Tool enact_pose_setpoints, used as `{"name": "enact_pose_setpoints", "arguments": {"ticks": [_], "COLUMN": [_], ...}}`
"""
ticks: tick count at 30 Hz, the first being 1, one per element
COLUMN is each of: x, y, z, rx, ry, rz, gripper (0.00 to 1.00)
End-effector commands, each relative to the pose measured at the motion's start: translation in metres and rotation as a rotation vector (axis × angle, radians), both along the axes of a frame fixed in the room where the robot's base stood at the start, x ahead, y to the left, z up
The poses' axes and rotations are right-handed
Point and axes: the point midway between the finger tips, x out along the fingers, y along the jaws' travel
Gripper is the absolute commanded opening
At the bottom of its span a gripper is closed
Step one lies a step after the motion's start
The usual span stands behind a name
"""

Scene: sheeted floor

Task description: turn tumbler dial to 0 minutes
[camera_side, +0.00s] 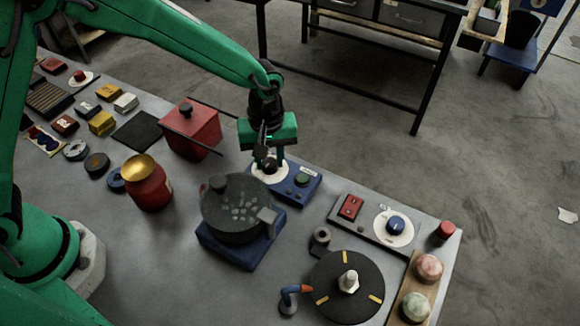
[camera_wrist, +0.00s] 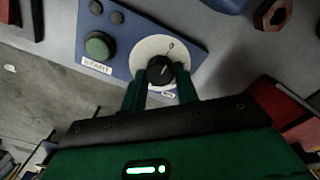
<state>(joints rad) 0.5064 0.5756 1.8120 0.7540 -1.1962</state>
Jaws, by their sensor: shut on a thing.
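A blue control panel (camera_side: 304,190) lies on the grey table near its far edge. On it is a white round dial plate (camera_side: 258,174) with a dark knob at its centre. In the wrist view the black knob (camera_wrist: 160,69) carries a pale pointer line, and a "0" mark shows on the white plate (camera_wrist: 146,45) above it. My gripper (camera_wrist: 160,84) is over the plate, its green fingers shut on the knob from both sides. In the side view my gripper (camera_side: 269,162) points down and partly hides the knob. A green START button (camera_wrist: 98,46) sits beside the dial.
A dark pot (camera_side: 232,215) on a blue base stands close in front of the panel. A red box (camera_side: 190,130) with a lid stands to its left. A grey panel with a blue knob (camera_side: 396,225) is to the right.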

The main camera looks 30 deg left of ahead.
Motion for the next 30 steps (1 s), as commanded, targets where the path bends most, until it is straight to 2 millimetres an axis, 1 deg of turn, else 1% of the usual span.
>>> {"name": "enact_pose_setpoints", "arguments": {"ticks": [1,3,4,12,17,23,30], "x": [-0.001,-0.001,-0.001,0.000,0.000,0.001,0.000], "y": [0.000,0.000,0.000,0.000,0.000,0.000,0.000], "z": [0.001,0.001,0.001,0.001,0.005,0.024,0.056], "rx": [0.001,0.001,0.001,0.000,0.000,-0.002,-0.002], "ry": [0.002,0.002,0.002,0.000,0.000,-0.003,-0.003], "rz": [0.001,0.000,0.000,-0.001,-0.001,-0.001,-0.001], "gripper": [0.36,0.50,0.52,0.52,0.52,0.52,0.52]}}
